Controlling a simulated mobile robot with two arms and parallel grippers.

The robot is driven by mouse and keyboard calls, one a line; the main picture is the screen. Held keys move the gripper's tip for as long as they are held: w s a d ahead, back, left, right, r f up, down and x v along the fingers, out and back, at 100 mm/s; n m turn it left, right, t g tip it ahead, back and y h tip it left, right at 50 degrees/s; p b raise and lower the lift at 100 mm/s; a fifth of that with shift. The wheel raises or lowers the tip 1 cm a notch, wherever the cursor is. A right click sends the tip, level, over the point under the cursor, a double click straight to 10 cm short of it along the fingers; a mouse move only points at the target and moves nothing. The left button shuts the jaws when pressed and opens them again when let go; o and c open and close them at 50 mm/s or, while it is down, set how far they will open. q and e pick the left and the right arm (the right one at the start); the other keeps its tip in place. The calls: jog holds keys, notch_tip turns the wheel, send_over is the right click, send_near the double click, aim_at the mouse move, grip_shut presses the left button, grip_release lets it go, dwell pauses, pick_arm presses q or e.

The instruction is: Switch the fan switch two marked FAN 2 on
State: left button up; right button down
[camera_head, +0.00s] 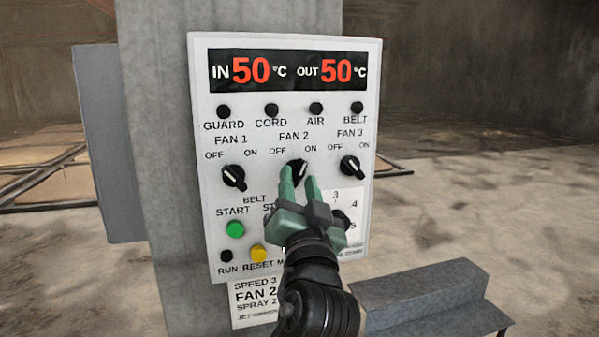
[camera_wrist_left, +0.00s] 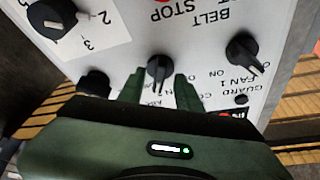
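The FAN 2 switch (camera_head: 301,169) is a black rotary knob under its label in the middle of the white panel (camera_head: 206,225). Its white mark points up and right, toward ON. In the left wrist view, which is upside down, this knob (camera_wrist_left: 159,68) lies between my green fingers. My left gripper (camera_head: 299,184) is at the knob, one finger on each side, with a gap between them. I cannot tell whether the fingers touch it. My right gripper is out of view.
The FAN 1 knob (camera_head: 234,177) and FAN 3 knob (camera_head: 350,167) flank it. Below are a green START button (camera_head: 235,229), a yellow RESET button (camera_head: 258,253) and a speed dial (camera_head: 341,221) partly behind my gripper. A grey step (camera_head: 430,295) stands at lower right.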

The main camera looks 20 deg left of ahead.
pick_arm(q)
jog(key=shift+w+a+r, duration=0.1)
jog(key=shift+w, duration=0.2)
grip_shut()
jog(key=m+p, duration=0.1)
jog(key=m+h+p, duration=0.1)
jog(key=p, duration=0.1)
jog(key=shift+a+r+m+h, duration=0.1)
jog(key=shift+r+m+h, duration=0.2)
jog(key=shift+m, duration=0.1)
jog(key=shift+s+f+m+p, duration=0.1)
jog(key=shift+f+m+p, duration=0.1)
jog(key=shift+m+p, duration=0.25)
